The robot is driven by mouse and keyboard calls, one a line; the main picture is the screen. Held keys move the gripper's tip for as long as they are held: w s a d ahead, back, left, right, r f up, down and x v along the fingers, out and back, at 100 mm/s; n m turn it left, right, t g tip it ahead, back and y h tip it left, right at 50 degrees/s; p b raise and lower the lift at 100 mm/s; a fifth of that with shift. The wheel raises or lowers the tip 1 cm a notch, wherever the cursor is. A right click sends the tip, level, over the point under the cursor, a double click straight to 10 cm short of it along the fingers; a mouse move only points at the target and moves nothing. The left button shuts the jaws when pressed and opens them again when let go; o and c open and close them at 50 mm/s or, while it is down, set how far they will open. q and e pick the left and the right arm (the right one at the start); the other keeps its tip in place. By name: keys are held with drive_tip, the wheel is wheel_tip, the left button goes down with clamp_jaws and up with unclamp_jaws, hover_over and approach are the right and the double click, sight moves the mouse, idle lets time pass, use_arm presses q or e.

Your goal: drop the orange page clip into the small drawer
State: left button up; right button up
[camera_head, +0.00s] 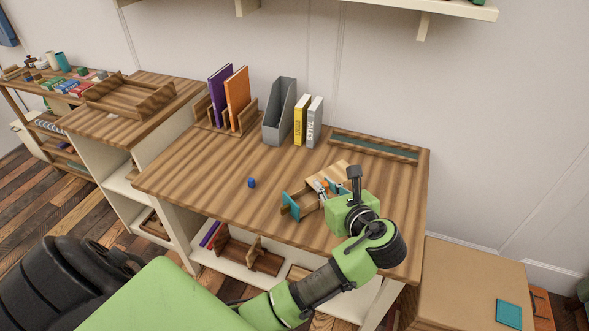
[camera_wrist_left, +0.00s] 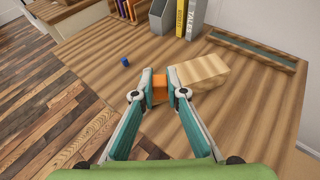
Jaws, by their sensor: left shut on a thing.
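The orange page clip (camera_wrist_left: 160,88) is between the fingertips of my left gripper (camera_wrist_left: 161,92), which is shut on it. In the head view my left gripper (camera_head: 323,187) is over the right part of the desk; the clip cannot be made out there. The small drawer (camera_head: 308,207), with a teal front (camera_head: 290,206), is pulled out from a small wooden box (camera_head: 325,175). The gripper is close to the drawer and box, partly covering them. The box also shows in the left wrist view (camera_wrist_left: 202,72), right of the clip. My right gripper is not in view.
A blue object (camera_head: 251,182) stands on the desk (camera_head: 190,170) left of the drawer. Behind are a grey file holder (camera_head: 280,112), yellow book (camera_head: 300,120), grey book (camera_head: 314,122) and a shallow tray (camera_head: 375,147). The desk's left part is clear.

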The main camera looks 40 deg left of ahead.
use_arm(q)
drive_tip(key=w+a+f+n+g+y, duration=0.1)
drive_tip(key=w+a+f, duration=0.25)
drive_tip(key=a, duration=0.25)
drive_tip(key=w+a+f+g, duration=0.1)
drive_tip(key=w+a+f, duration=0.2)
drive_tip(key=a+f, duration=0.15)
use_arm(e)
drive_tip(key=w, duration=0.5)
use_arm(q)
drive_tip(key=shift+n, duration=0.3)
drive_tip(key=f+b, duration=0.2)
drive_tip(key=b, duration=0.1)
drive_tip(key=f+b, duration=0.1)
drive_tip(key=b, duration=0.2)
drive_tip(key=a+f+b, duration=0.1)
drive_tip(key=f+b, duration=0.1)
drive_tip(key=shift+f+b, duration=0.3)
drive_tip(key=shift+b, duration=0.1)
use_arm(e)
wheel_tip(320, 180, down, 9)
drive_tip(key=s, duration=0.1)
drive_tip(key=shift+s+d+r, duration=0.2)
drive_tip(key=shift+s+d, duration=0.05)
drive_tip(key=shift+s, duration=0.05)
use_arm(q)
drive_tip(key=shift+r, duration=0.1)
